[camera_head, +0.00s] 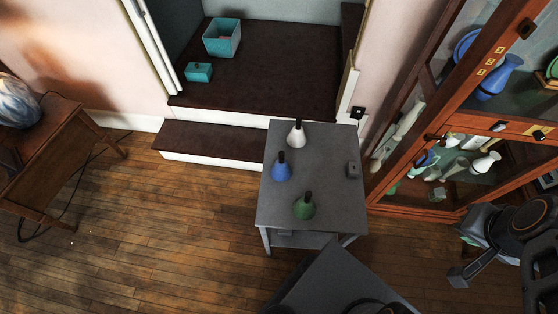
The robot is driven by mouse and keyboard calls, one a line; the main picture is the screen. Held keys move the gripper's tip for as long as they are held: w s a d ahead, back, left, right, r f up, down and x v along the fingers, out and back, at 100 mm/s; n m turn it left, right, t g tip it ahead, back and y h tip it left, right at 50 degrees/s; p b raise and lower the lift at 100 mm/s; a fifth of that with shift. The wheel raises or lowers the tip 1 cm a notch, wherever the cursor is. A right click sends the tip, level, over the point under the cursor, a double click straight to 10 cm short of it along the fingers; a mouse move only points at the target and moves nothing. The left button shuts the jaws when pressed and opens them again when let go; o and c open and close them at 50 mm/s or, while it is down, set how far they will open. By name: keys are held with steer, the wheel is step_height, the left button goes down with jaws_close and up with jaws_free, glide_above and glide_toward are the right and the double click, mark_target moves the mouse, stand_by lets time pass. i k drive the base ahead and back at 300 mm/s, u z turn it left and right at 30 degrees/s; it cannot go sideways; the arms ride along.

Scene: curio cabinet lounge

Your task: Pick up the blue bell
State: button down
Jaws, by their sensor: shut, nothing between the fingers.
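The blue bell (282,167) stands upright on the left side of a small grey table (335,200), with its dark handle pointing up. A white bell (297,134) stands behind it and a green bell (305,206) stands in front of it to the right. All three are apart from each other. My gripper (460,277) is at the lower right, well away from the table and the bells. It is shut and empty. Its fingertips are small and dark in this view.
A small grey block (353,170) lies at the table's right side. A glass-fronted wooden cabinet (410,207) with vases stands close on the right. A stepped alcove (265,75) holds teal boxes behind. A wooden desk (50,150) stands left; wooden floor (170,235) is open between.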

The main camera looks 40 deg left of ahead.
mark_target(281, 171)
steer(key=u, duration=0.05)
steer(key=k, duration=0.45)
steer(key=u, duration=3.55)
steer(key=k, duration=0.25)
steer(key=z, duration=1.3)
steer(key=i, duration=0.2)
steer(key=u, duration=0.8)
